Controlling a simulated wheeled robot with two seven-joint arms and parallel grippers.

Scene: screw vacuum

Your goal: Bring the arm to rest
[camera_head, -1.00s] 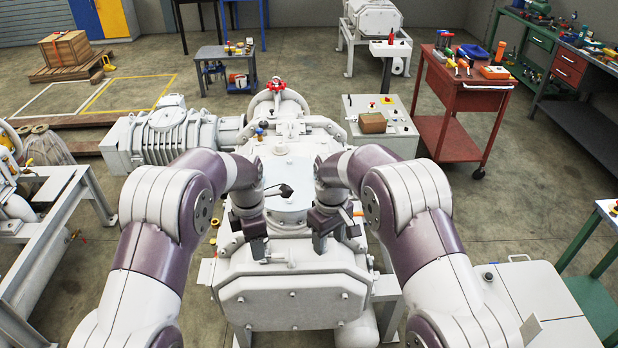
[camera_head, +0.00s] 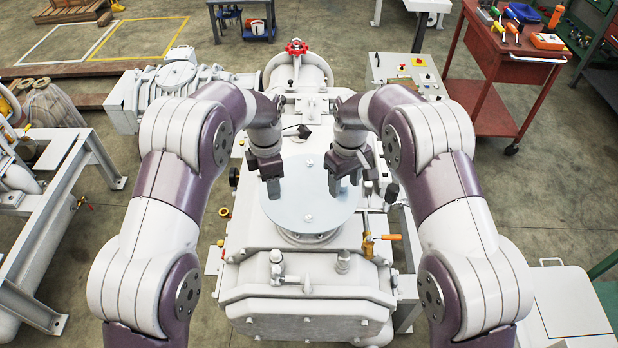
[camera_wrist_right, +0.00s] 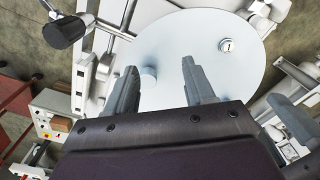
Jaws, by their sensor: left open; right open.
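Both my arms reach forward over the white vacuum pump (camera_head: 305,290). My left gripper (camera_head: 273,188) hangs at the left edge of the pump's round pale cover plate (camera_head: 295,205), open and empty. My right gripper (camera_head: 345,187) hangs over the right part of the same plate, also open and empty. A small bolt head sits near the plate's edge there. I cannot tell how high the fingers are above the plate.
A red valve wheel (camera_head: 296,47) stands behind the pump. An orange-handled valve (camera_head: 380,240) is at its right side. A control box (camera_head: 408,75) and a red tool cart (camera_head: 515,50) stand at the back right.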

